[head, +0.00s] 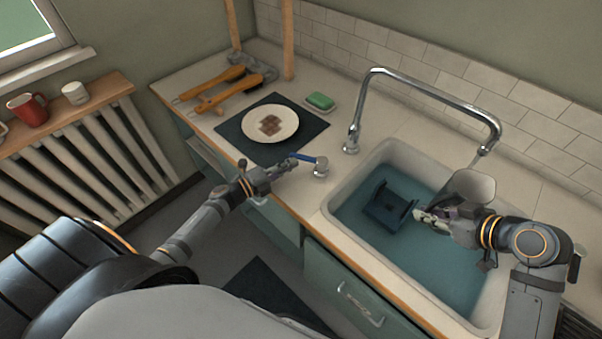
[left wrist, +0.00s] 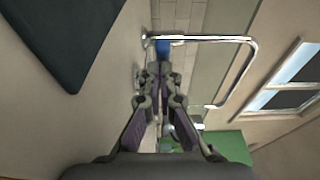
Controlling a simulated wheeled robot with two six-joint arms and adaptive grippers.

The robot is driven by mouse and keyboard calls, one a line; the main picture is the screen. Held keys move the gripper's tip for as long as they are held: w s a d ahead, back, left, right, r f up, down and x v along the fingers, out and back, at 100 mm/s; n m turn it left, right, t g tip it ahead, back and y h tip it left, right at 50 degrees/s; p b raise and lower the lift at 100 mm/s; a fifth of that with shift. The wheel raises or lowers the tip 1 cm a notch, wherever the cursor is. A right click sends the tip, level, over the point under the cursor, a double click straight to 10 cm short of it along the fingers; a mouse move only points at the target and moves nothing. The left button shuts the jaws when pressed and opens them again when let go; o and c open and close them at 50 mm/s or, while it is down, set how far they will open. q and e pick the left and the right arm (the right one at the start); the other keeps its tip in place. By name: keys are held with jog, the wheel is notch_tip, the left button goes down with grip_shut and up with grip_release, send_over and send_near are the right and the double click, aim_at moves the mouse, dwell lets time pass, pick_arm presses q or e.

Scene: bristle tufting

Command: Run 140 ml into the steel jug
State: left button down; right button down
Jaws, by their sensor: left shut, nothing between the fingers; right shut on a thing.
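The steel jug (head: 473,187) is in my right gripper (head: 432,217), which is shut on it. The jug is over the sink, below the spout end of the chrome tap (head: 432,92). A thin pale streak shows between spout and jug, but I cannot tell if it is running water. The jug's inside and any level marks are not readable. My left gripper (head: 289,163) is shut and empty, its tips at the blue lever (head: 305,157) on the counter; contact is unclear. In the left wrist view the closed fingers (left wrist: 160,70) point at the blue lever (left wrist: 163,47).
The sink (head: 340,226) holds bluish water and a dark blue stand (head: 388,208). A plate (head: 270,124) with brown pieces lies on a dark mat (head: 229,134). A green sponge (head: 320,101) and orange-handled tools (head: 222,92) lie further back on the counter.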

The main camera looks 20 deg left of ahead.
aim_at(444, 187)
jog(key=shift+s, duration=0.1)
pick_arm(q)
jog(key=shift+s, duration=0.15)
jog(key=shift+s, duration=0.35)
jog(key=s, duration=0.3)
jog(key=shift+s+d+f, duration=0.1)
jog(key=shift+s+d, duration=0.1)
jog(key=shift+s, duration=0.15)
pick_arm(e)
jog(key=w, duration=0.8)
jog(key=shift+w+d, duration=0.25)
jog(key=shift+w, duration=0.15)
pick_arm(q)
jog(key=a+v, duration=0.1)
jog(key=v, duration=0.8)
jog(key=shift+w+a, duration=0.2)
jog(key=shift+w, duration=0.05)
pick_arm(e)
jog(key=shift+s+r, duration=0.1)
jog(key=shift+s, duration=0.05)
